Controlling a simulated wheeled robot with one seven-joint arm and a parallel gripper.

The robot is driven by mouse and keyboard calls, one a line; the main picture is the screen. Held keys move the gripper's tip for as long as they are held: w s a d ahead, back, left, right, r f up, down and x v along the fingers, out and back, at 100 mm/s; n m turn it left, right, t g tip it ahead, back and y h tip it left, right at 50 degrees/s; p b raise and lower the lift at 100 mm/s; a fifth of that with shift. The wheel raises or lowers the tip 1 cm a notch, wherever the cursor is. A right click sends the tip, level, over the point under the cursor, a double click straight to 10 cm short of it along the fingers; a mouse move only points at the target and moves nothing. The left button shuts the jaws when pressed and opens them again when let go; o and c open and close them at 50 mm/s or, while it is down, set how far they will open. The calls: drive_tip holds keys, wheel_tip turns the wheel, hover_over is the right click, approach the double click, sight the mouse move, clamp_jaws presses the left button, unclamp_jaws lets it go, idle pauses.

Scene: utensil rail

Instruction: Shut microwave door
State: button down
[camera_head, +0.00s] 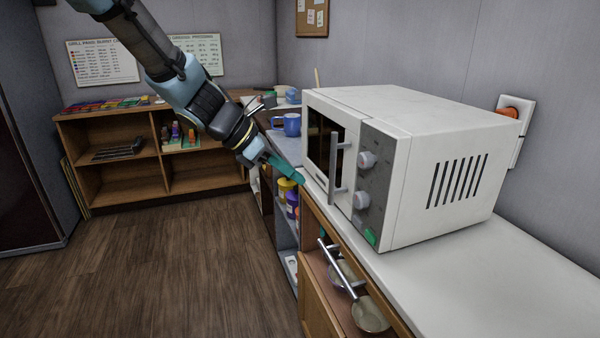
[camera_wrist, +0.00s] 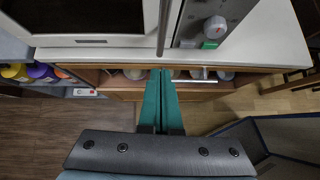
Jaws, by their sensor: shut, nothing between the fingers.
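The white microwave (camera_head: 425,130) stands on the counter. Its door (camera_head: 318,140) has a dark window and looks flush with the front or very nearly so; a small gap cannot be ruled out. The upright silver door handle (camera_head: 335,168) is on the door's right side, beside the control panel with two knobs and a green button. My gripper (camera_head: 300,180) has its teal fingers shut and empty, in front of the door's lower left. In the wrist view the fingers (camera_wrist: 161,72) point at the counter front, just below the handle (camera_wrist: 163,25). I cannot tell whether they touch anything.
A drawer with a silver handle (camera_head: 342,267) stands open below the counter (camera_head: 460,260), with bowls in it. A blue mug (camera_head: 291,124) is behind the gripper. A low wooden shelf (camera_head: 125,190) stands at the back left. The wooden floor is clear.

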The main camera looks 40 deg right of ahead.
drive_tip(key=b+v, duration=0.1)
drive_tip(key=v, duration=0.9)
drive_tip(key=w+a+f+m+t+y, duration=0.2)
drive_tip(key=w+a+f+m, duration=0.15)
drive_tip(key=a, duration=0.55)
drive_tip(key=w+a+f+m+t+y, duration=0.1)
drive_tip(key=w+a+f+m+y, duration=0.1)
drive_tip(key=a+f, duration=0.5)
drive_tip(key=a+f+m+t+y, duration=0.2)
drive_tip(key=a+m, duration=0.6)
drive_tip(key=a, duration=1.4)
drive_tip(key=shift+s+a+f+y, duration=0.2)
drive_tip(key=shift+f+y, duration=0.3)
drive_tip(key=shift+y, duration=0.6)
drive_tip(key=shift+d+m, duration=0.1)
drive_tip(key=shift+m, duration=0.15)
